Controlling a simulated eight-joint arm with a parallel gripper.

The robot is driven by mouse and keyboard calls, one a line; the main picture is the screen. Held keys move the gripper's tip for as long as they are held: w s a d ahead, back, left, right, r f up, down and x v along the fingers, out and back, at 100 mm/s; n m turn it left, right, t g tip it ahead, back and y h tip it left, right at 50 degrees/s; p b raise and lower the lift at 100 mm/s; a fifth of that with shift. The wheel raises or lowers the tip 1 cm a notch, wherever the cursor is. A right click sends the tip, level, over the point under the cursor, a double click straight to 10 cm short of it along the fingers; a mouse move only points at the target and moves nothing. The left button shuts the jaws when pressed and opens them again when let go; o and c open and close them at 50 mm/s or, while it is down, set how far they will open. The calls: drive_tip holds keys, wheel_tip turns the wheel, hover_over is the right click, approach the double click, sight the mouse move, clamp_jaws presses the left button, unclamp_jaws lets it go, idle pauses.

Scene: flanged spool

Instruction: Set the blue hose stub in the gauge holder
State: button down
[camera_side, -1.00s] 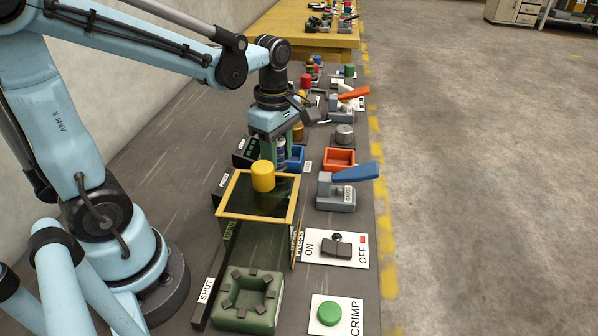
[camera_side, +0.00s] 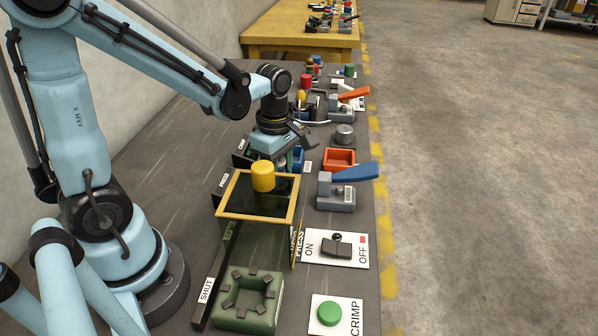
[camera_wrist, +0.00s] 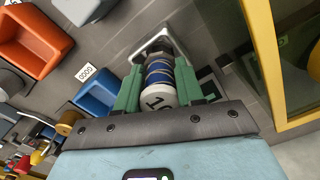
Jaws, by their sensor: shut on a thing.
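In the wrist view my gripper (camera_wrist: 160,84) has its green fingers shut on the blue hose stub (camera_wrist: 158,70). The stub has blue bands, a pale end marked with a number and a dark far end. The far end points at a pale square-rimmed holder (camera_wrist: 153,38), which looks like the gauge holder. I cannot tell whether the end is inside it or just above it. In the side view my gripper (camera_side: 289,163) is low over the bench, behind the yellow-framed box, and the stub is mostly hidden there.
A blue tray (camera_wrist: 97,92) marked GOOD and an orange tray (camera_wrist: 32,42) lie left of the stub in the wrist view. The yellow-framed box (camera_side: 226,193) with a yellow knob (camera_side: 263,176) stands close by. A clamp with a blue lever (camera_side: 356,174) is to the right.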

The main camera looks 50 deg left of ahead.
drive_tip(key=c, duration=0.7)
unclamp_jaws()
wheel_tip(320, 180, up, 13)
drive_tip(key=shift+f, duration=0.15)
drive_tip(key=shift+f, duration=0.15)
idle(0.5)
drive_tip(key=shift+f, duration=6.25)
drive_tip(key=shift+r, duration=0.15)
wheel_tip(320, 180, up, 19)
